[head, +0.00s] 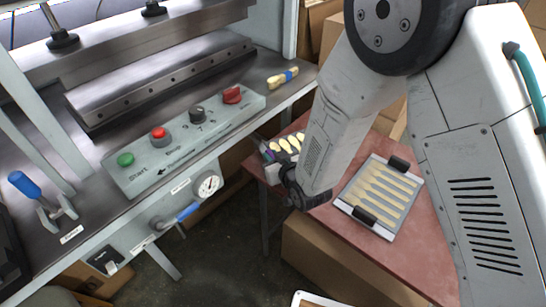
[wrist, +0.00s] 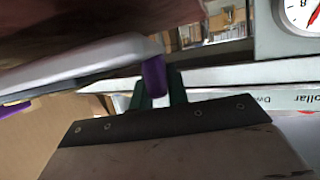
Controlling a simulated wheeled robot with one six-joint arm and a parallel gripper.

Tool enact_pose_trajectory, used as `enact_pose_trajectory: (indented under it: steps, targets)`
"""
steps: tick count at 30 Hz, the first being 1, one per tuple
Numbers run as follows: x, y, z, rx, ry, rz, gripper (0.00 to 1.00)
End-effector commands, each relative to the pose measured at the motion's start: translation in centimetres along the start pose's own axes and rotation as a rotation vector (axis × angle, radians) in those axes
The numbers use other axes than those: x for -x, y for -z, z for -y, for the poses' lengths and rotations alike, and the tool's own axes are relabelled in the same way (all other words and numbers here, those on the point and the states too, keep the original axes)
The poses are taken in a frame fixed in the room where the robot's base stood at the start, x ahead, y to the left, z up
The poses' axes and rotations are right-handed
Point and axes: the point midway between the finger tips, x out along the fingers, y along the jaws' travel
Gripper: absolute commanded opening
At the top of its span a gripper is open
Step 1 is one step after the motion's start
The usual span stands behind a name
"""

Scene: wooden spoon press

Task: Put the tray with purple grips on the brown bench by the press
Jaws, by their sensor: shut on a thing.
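The tray with purple grips (wrist: 95,60) is at my gripper (head: 277,170), which is shut on one purple grip (wrist: 154,79). In the head view, pale wooden spoons in this tray (head: 284,147) show behind my arm, over the far left corner of the reddish-brown bench (head: 422,250). My arm hides much of the tray, and I cannot tell whether it touches the bench. The press (head: 160,85) stands to the left. In the wrist view, the gripper's dark fingers (wrist: 160,95) are around the grip.
Another tray, with black grips (head: 372,217) and several spoons, lies on the bench's right part. The press control panel (head: 185,137), a gauge (head: 208,186) and a blue-handled valve (head: 187,212) face the gap beside the bench. Cardboard boxes (head: 330,268) stand below the bench.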

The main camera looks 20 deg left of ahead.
Motion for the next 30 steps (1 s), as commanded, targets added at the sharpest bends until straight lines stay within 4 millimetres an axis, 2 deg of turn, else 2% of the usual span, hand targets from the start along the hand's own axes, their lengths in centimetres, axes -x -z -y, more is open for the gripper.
enact_pose_trajectory:
  steps: [3, 25, 26, 27, 30]
  targets:
    - [-0.3, -1.0, -0.5, -0.002, -0.006, -0.002, 0.00]
    - [-0.8, -2.0, -0.1, 0.000, -0.002, -0.004, 0.00]
    - [-0.8, -2.1, -0.1, -0.001, -0.002, -0.003, 0.25]
    - [-0.8, -2.1, -0.1, -0.001, -0.002, -0.003, 0.36]
    - [-0.8, -2.1, -0.1, -0.001, -0.002, -0.003, 0.38]
